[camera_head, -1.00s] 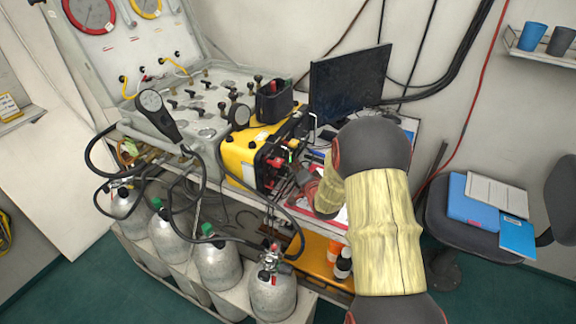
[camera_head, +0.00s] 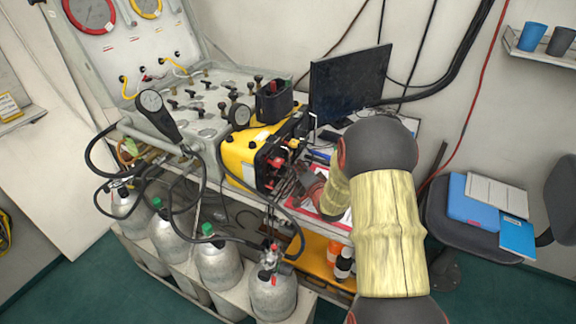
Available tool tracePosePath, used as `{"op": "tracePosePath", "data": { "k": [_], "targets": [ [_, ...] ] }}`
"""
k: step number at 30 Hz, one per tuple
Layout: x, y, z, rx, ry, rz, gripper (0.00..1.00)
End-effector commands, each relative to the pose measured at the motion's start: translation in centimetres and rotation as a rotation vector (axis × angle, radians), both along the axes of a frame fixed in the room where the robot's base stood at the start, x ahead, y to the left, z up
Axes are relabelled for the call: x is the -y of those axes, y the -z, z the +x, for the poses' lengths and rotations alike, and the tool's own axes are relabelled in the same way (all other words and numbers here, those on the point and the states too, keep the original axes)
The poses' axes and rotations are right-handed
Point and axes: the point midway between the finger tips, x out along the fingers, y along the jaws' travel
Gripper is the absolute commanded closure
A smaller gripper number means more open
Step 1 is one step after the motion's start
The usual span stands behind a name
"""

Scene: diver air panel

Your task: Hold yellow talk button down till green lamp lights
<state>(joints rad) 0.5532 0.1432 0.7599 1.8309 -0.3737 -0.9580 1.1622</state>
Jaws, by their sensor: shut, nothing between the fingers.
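The yellow-cased unit (camera_head: 238,152) stands on the bench, with a dark front panel (camera_head: 272,158) that carries red and black fittings. The yellow talk button and the green lamp cannot be made out at this size and angle. My arm, in a pale yellow sleeve, rises on the right and bends down over the bench just right of this unit.
A monitor (camera_head: 350,80) stands behind the unit. A grey valve panel (camera_head: 205,95) with gauges and hoses is to the left. Several gas cylinders (camera_head: 218,264) stand below the bench. A chair (camera_head: 458,215) with folders is at the right.

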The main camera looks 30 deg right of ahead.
Motion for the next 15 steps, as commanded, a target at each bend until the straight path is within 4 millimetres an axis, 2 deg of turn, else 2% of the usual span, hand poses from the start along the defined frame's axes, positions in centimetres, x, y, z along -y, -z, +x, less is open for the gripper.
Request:
{"op": "tracePosePath", "data": {
  "k": [15],
  "targets": [
    [2.2, 0.0, -3.7, -0.001, 0.003, 0.001, 1.00]
  ]
}}
